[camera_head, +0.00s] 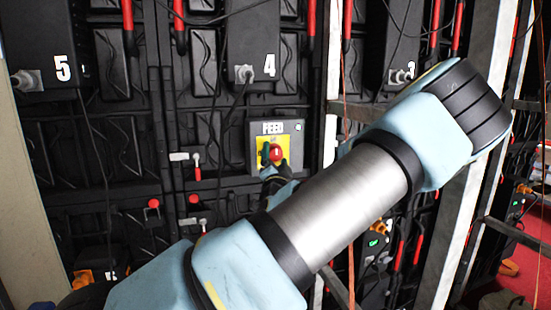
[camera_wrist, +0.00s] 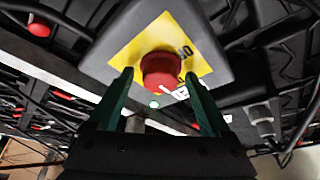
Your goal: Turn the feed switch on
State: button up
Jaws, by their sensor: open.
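The feed switch is a red knob (camera_head: 275,152) on a yellow plate (camera_head: 263,143) of a grey box (camera_head: 295,155) labelled FEED, on the back of the video wall. In the wrist view the red knob (camera_wrist: 161,68) stands out from the yellow plate with a small white mark on it. My gripper (camera_wrist: 160,85) is open, with one finger on each side of the knob. Gaps show between the fingers and the knob, so it is not gripped. In the head view my gripper (camera_head: 274,160) is small and partly hidden by my arm.
Black panels numbered 5 (camera_head: 40,45) and 4 (camera_head: 250,50) carry hanging cables and red handles. A metal upright (camera_head: 332,100) stands right of the FEED box. Cables and a connector (camera_wrist: 262,120) lie right of the box in the wrist view.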

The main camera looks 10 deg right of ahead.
jog(key=p+v, duration=0.6)
jog(key=v, duration=0.4)
jog(key=shift+s, duration=0.4)
jog(key=shift+a+f, duration=0.1)
jog(key=shift+f, duration=0.1)
